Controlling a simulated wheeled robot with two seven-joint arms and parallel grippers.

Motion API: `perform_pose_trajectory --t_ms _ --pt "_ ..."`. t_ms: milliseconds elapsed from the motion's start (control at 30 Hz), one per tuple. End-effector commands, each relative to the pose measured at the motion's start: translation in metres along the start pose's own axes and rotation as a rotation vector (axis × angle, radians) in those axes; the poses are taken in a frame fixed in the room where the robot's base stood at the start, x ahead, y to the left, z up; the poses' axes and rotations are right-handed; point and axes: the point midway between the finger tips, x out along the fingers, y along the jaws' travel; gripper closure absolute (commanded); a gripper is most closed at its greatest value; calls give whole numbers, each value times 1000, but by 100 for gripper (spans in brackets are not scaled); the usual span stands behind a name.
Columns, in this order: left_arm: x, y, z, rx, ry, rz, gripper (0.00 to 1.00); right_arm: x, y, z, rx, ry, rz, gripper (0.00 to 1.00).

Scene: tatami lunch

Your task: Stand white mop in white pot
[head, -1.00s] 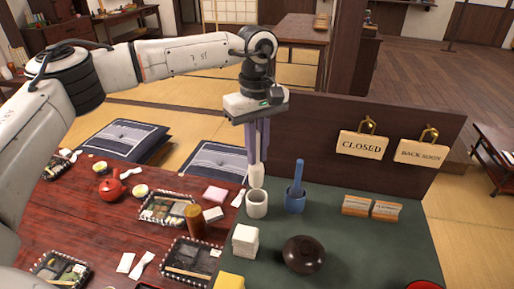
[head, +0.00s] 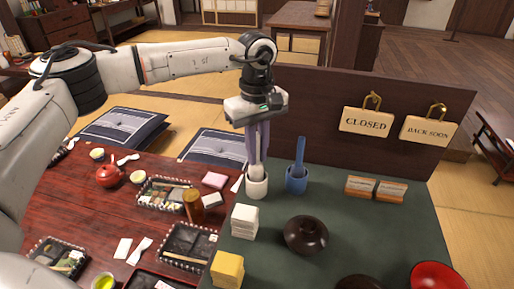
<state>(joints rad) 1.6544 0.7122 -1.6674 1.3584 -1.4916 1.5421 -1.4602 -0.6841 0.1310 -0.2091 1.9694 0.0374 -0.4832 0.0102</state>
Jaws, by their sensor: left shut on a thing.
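The white pot (head: 257,188) stands on the dark green mat near its back left corner. My left gripper (head: 257,160) is above the pot, pointing down, with its fingers shut on the white mop (head: 257,173). The mop is upright and its lower end is at the pot's mouth, seemingly inside it. The fingers hide much of the mop's upper part. A blue mop stands in a blue pot (head: 297,181) just to the right. My right gripper is not in view.
White blocks (head: 244,221), a yellow block (head: 228,269), a dark lidded bowl (head: 306,235) and a red bowl (head: 438,277) are on the mat. A dark panel with hanging signs (head: 366,121) rises behind. Trays and a red teapot (head: 109,176) cover the left table.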

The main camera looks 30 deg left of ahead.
Motion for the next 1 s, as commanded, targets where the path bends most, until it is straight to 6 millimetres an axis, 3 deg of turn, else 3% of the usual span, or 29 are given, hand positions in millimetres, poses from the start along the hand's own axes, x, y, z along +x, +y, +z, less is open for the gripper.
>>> perform_pose_trajectory --t_ms 267,300,400,767,1000 --pt "1 0 0 0 0 0 100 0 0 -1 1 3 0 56" --pt "1 0 0 0 0 0 82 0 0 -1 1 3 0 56" --pt "1 0 0 0 0 0 65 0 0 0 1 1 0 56" --pt "-4 0 0 0 1 1 65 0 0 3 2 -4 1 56" --pt "-44 1 0 0 2 5 65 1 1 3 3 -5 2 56"
